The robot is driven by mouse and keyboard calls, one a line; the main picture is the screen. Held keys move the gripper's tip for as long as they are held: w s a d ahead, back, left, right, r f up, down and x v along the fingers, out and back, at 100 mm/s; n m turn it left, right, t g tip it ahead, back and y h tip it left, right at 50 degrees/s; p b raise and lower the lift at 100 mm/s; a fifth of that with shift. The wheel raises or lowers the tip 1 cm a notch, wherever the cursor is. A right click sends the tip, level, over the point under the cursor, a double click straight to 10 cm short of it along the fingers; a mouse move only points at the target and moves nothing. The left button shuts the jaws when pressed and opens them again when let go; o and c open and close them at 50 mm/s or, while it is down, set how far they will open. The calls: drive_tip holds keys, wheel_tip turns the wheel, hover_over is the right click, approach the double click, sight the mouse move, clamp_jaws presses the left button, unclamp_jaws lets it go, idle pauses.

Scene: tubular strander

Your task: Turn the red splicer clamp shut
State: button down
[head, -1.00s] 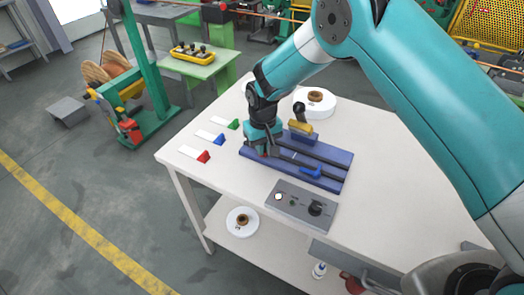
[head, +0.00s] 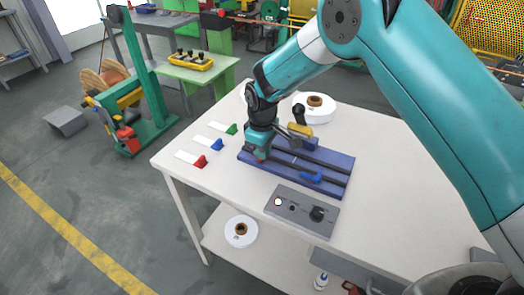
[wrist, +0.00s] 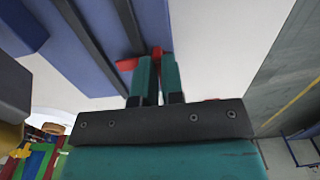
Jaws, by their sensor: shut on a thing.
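The red splicer clamp (wrist: 127,64) shows as red ends on both sides of my left finger in the wrist view. A small red bit of it (head: 262,158) shows under my gripper in the head view. My gripper (wrist: 158,75) is shut on the clamp, its teal fingers on either side of a red part. The clamp sits at the left end of the blue splicer base (head: 335,188), by the dark rails. My fingers hide most of the clamp, so its exact angle is unclear.
A blue clamp (head: 311,178) lies at the right end of the base. A yellow block with a black-knobbed lever (head: 300,117) stands behind. A grey control box (head: 300,212) is in front. Red (head: 199,162), blue and green wedges lie left on the white table. A white spool (head: 318,106) stands behind.

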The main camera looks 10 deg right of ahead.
drive_tip(key=shift+r, duration=0.1)
idle(0.3)
drive_tip(key=c, duration=1.2)
unclamp_jaws()
drive_tip(key=shift+c, duration=0.2)
wheel_tip(320, 180, up, 17)
drive_tip(key=b, duration=0.2)
drive_tip(key=shift+r+b, duration=0.2)
drive_tip(key=shift+b, duration=0.15)
drive_tip(key=s+d+r+m+y, duration=0.1)
drive_tip(key=s+d+r, duration=0.2)
drive_tip(key=s, duration=0.3)
drive_tip(key=s+d+r+m+y, duration=0.1)
drive_tip(key=s+d+r, duration=0.2)
drive_tip(key=s, duration=0.3)
drive_tip(key=s+d+f+m+y, duration=0.1)
drive_tip(key=s+d+m+y, duration=0.1)
drive_tip(key=s, duration=1.7)
drive_tip(key=shift+d, duration=0.7)
